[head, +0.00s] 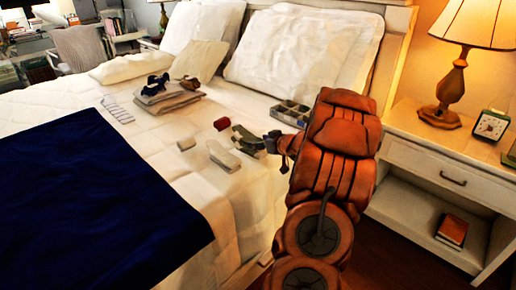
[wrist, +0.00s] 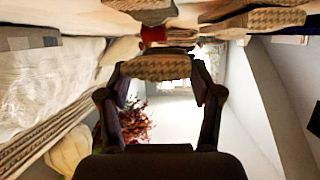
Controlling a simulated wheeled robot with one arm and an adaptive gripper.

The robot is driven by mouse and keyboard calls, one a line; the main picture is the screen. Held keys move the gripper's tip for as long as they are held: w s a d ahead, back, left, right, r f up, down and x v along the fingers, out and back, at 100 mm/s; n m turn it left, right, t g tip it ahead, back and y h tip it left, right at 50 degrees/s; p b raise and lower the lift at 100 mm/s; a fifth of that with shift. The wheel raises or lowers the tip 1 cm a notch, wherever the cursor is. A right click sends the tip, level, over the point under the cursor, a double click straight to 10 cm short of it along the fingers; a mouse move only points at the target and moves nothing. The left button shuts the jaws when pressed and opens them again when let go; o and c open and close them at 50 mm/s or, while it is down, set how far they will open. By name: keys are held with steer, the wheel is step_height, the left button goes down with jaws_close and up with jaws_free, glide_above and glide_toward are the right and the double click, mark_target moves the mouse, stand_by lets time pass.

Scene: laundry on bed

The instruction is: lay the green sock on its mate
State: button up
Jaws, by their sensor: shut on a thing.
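My gripper (head: 269,143) is over the near right part of the bed, its jaws shut on a sock. In the head view this green sock (head: 247,140) looks grey-green and sits at the fingertips. In the wrist view, which is upside down, the held sock (wrist: 155,67) looks tan with a checked weave and spans both fingers. A pale sock (head: 224,156) lies on the bed just left of and nearer than the held one. Another checked sock (wrist: 265,18) shows at the wrist view's upper right. I cannot tell which loose sock is the mate.
A red item (head: 222,124) and a small white item (head: 187,143) lie nearby on the bed. A compartment tray (head: 291,113) stands behind my gripper. Folded clothes (head: 168,98) with dark items on top lie farther back. A navy blanket (head: 90,205) covers the left front. A nightstand (head: 440,160) with a lamp stands right.

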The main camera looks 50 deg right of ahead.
steer(key=shift+w+d+f, duration=0.15)
steer(key=shift+w+d, duration=0.3)
steer(key=shift+w, duration=0.35)
steer(key=shift+f+b, duration=0.5)
steer(key=shift+f, duration=1.15)
steer(key=shift+f, duration=0.1)
steer(key=o, duration=0.9)
steer(key=shift+s+r, duration=0.2)
steer(key=shift+s, duration=0.05)
steer(key=p+v, duration=0.1)
steer(key=v, duration=1)
steer(key=shift+s+a+r, duration=0.1)
steer(key=shift+s, duration=0.1)
